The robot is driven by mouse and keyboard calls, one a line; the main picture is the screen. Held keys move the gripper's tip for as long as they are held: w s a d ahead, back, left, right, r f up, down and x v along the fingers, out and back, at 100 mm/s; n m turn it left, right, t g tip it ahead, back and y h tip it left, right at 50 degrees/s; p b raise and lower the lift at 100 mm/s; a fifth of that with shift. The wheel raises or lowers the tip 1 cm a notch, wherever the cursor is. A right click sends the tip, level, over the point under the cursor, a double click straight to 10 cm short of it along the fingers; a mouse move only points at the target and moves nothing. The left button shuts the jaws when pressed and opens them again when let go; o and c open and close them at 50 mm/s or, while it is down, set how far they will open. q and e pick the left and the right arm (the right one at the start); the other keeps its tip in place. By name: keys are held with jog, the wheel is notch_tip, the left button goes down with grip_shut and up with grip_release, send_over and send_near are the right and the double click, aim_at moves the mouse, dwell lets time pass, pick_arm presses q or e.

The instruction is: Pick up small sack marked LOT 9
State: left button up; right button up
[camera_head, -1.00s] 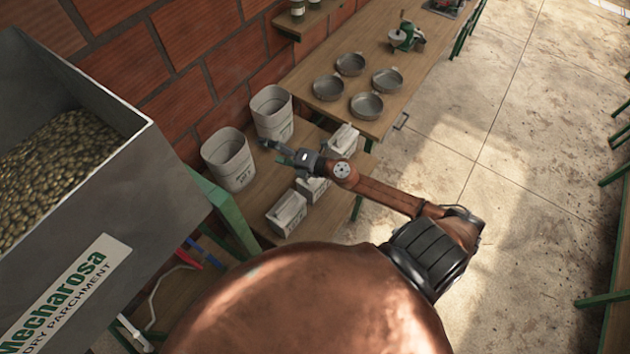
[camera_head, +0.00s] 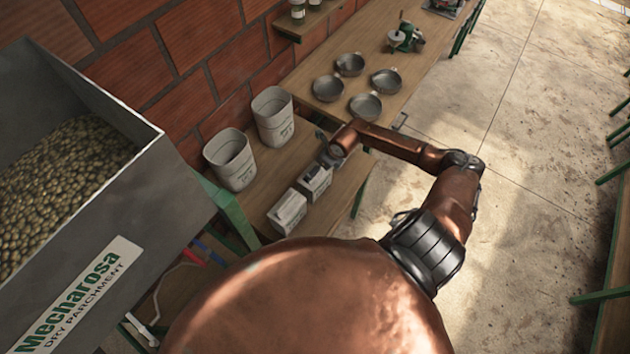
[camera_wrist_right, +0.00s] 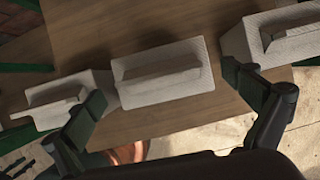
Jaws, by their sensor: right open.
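Small pale sacks with folded tops stand in a row on the low wooden bench. In the head view the near sack (camera_head: 288,212) and the middle sack (camera_head: 315,182) show; a third is hidden behind my right arm. The right wrist view shows a left sack (camera_wrist_right: 60,98), a centre sack (camera_wrist_right: 165,75) and a right sack (camera_wrist_right: 272,38). I cannot read LOT 9 on any of them. My right gripper (camera_wrist_right: 165,84) is open and empty, its fingers either side of the centre sack in that view. In the head view it (camera_head: 328,160) points down by the middle sack. My left gripper is not in view.
Two white buckets, one nearer (camera_head: 230,162) and one farther (camera_head: 273,118), stand along the brick wall. A higher table (camera_head: 325,62) with metal pans (camera_head: 366,106) lies beyond. A hopper of parchment coffee (camera_head: 130,200) is at the left.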

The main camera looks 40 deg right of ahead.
jog(key=shift+x, duration=1.45)
jog(key=shift+c, duration=0.3)
jog(key=shift+r, duration=0.1)
jog(key=c, duration=2)
jog(key=shift+w, duration=0.15)
jog(key=shift+c, duration=0.6)
jog(key=shift+r, duration=0.1)
